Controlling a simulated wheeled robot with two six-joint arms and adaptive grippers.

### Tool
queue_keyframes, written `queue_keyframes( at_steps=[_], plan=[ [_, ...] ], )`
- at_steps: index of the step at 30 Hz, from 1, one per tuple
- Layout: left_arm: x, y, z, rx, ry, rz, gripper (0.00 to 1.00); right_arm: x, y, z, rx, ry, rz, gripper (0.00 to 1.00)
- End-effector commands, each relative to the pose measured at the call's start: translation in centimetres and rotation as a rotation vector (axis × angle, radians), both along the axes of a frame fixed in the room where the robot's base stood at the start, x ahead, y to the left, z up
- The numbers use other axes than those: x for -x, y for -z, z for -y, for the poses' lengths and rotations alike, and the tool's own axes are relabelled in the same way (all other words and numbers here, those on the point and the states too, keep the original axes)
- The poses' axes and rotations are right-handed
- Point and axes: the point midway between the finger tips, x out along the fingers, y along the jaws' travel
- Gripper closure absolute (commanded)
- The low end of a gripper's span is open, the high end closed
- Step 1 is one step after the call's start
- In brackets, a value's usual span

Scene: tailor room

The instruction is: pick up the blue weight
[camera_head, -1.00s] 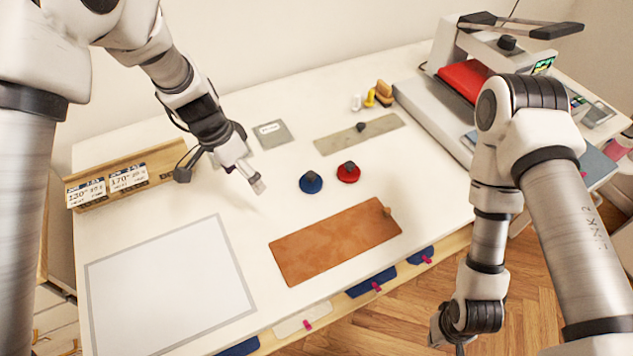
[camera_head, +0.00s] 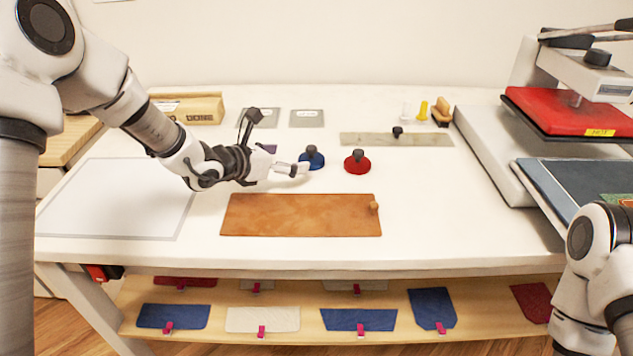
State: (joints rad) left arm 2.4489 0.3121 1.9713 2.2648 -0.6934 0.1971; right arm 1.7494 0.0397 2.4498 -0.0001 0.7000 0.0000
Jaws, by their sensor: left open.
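The blue weight (camera_head: 315,160) is a round disc with a dark knob on top. It stands on the white table, left of a matching red weight (camera_head: 357,164). My left gripper (camera_head: 304,169) reaches in from the left, low over the table, with its fingertips right beside the blue weight's left side. It is open, and I cannot tell whether a finger touches the weight. The gripper hides a little of the weight's lower left. My right arm shows at the lower right edge, but its gripper is out of view.
A brown leather piece (camera_head: 290,216) lies in front of the weights. A metal ruler (camera_head: 425,140) lies behind them with a dark knob on it. A heat press (camera_head: 575,115) with a red plate stands at the right. The table right of the leather is clear.

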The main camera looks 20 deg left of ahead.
Motion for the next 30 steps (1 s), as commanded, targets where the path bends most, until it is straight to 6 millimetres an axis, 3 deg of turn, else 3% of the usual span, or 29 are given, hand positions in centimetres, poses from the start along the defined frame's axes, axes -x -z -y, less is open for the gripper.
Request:
queue_keyframes(
  at_steps=[15,22,29,30],
  plan=[
    [-6.2,2.3,3.4,-0.007,0.005,0.001,0.05,0.0,-1.8,0.0,0.000,0.000,0.001,1.00],
    [-6.5,2.5,3.5,-0.005,0.004,0.001,0.05,0.0,-1.7,0.0,0.000,0.000,0.000,1.00],
    [-6.5,2.5,3.5,-0.005,0.004,0.001,0.86,0.0,-1.7,0.0,0.000,0.000,0.000,1.00],
    [-6.5,2.5,3.5,-0.005,0.004,0.001,0.88,0.0,-1.7,0.0,0.000,0.000,0.000,1.00]
  ],
)
